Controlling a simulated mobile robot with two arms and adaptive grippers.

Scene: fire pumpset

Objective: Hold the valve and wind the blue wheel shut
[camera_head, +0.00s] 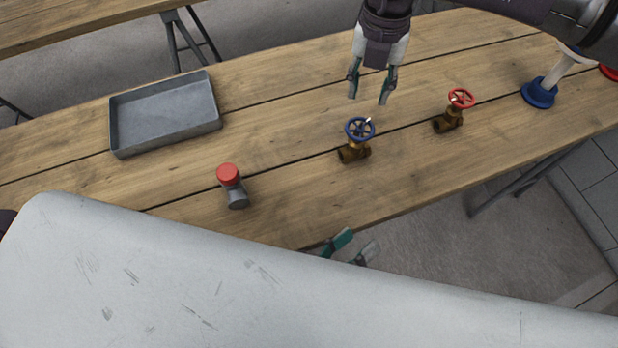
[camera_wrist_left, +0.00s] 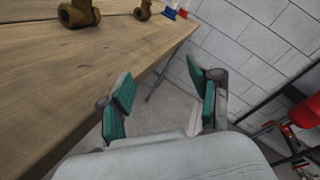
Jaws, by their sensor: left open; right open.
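The valve with the blue wheel (camera_head: 359,128) stands on the wooden table, its brass body (camera_head: 354,152) resting on the planks. My right gripper (camera_head: 369,100) is open and empty, pointing down above the table just behind the blue wheel and apart from it. My left gripper (camera_head: 351,249) is open and empty, below the table's near edge in the head view and partly hidden behind a large pale surface. The left wrist view shows its two spread green-padded fingers (camera_wrist_left: 163,104) beside the table edge. There the brass valve body (camera_wrist_left: 78,13) shows at the top left, its wheel out of frame.
A valve with a red wheel (camera_head: 461,98) stands to the right. A grey fitting with a red cap (camera_head: 228,174) stands to the left, near a grey metal tray (camera_head: 117,141). A blue-based item (camera_head: 539,94) stands at the far right. Table is clear between them.

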